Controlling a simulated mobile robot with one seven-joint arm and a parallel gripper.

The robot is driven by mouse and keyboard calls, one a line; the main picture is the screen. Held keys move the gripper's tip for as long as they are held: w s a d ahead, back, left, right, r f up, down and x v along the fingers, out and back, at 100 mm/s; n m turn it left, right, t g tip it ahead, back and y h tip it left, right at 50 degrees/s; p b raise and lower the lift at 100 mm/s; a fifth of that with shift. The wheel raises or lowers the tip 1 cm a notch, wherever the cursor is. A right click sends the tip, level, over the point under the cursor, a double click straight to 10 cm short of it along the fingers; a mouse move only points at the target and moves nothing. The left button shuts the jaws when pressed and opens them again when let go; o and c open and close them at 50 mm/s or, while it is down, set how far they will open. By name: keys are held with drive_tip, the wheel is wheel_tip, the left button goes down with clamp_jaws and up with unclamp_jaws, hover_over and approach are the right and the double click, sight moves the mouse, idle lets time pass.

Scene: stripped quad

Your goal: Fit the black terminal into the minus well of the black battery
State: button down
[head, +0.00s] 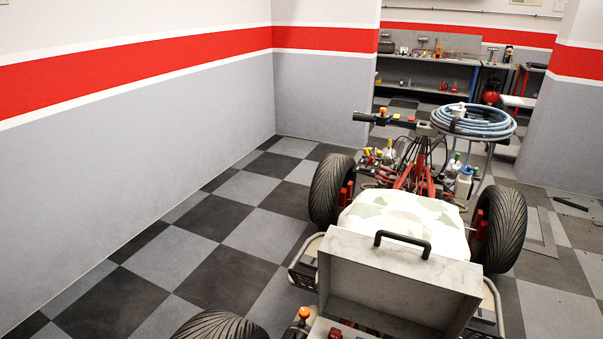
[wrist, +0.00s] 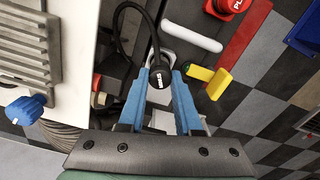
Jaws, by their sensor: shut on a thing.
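In the wrist view my gripper (wrist: 160,80) has two blue fingers closed on the black terminal (wrist: 160,72), a round black cap with white lettering. A black cable (wrist: 124,22) loops from it up and to the left. A red cap (wrist: 227,5) with white letters beginning "PL" shows at the top right. Dark parts lie left of the fingers, but I cannot tell which of them is the black battery. The minus well cannot be made out. My gripper and the terminal cannot be made out in the head view.
The stripped quad (head: 400,215) stands on a checkered floor, its grey lid (head: 390,285) with a black handle raised in front. In the wrist view a finned grey block (wrist: 25,45) and a blue knob (wrist: 25,110) are left; a yellow piece (wrist: 218,84) and red bar (wrist: 245,40) are right.

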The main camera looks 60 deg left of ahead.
drive_tip(key=shift+f+b, duration=0.7)
drive_tip(key=shift+f, duration=0.4)
drive_tip(key=c, duration=0.5)
unclamp_jaws()
drive_tip(key=shift+r, duration=0.1)
wheel_tip(320, 180, up, 13)
drive_tip(key=shift+f+p, duration=0.1)
drive_tip(key=shift+p, duration=0.8)
